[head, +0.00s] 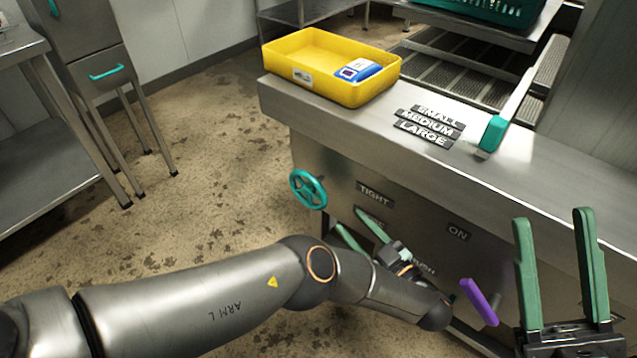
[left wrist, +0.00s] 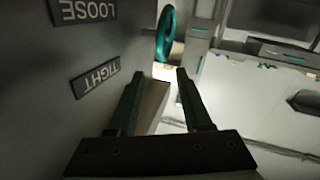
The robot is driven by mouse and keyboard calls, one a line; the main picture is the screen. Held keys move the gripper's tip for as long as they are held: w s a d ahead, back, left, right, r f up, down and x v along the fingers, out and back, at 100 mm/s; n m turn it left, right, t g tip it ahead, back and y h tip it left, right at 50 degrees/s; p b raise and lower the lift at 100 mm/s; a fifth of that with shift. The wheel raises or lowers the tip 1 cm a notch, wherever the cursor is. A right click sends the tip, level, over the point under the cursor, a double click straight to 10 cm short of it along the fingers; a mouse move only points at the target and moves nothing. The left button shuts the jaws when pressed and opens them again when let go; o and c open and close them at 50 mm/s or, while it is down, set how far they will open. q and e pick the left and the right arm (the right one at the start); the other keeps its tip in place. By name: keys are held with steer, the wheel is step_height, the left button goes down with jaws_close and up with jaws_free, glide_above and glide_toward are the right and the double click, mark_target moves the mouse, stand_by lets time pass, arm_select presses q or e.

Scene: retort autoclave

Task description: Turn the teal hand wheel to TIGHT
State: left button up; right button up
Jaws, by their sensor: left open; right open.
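The teal hand wheel (head: 308,190) is a spoked ring on the left end of the steel cabinet front. It also shows, edge-on, near the top of the left wrist view (left wrist: 165,33). A TIGHT plate (head: 375,195) is on the panel right of the wheel; a second plate below is partly hidden by my finger. The left wrist view shows LOOSE (left wrist: 83,10) and TIGHT (left wrist: 95,77) plates. My left gripper (head: 350,220) is open and empty, below and right of the wheel, apart from it. My right gripper (head: 552,217) is open and empty at the right.
A yellow tray (head: 330,88) with a blue-and-white item stands on the counter. SMALL, MEDIUM and LARGE plates (head: 427,125) and a teal-handled lever (head: 492,133) are right of it. A purple handle (head: 479,302) and an ON plate (head: 457,233) are on the front. The floor left of the wheel is clear.

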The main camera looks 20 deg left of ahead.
mark_target(323, 193)
arm_select(q)
steer(key=b+x, duration=0.5)
steer(key=x, duration=0.6)
steer(key=shift+w+a, duration=0.1)
steer(key=shift+a, duration=0.05)
steer(key=shift+w+a, duration=0.3)
steer(key=shift+a, duration=0.05)
jaws_close()
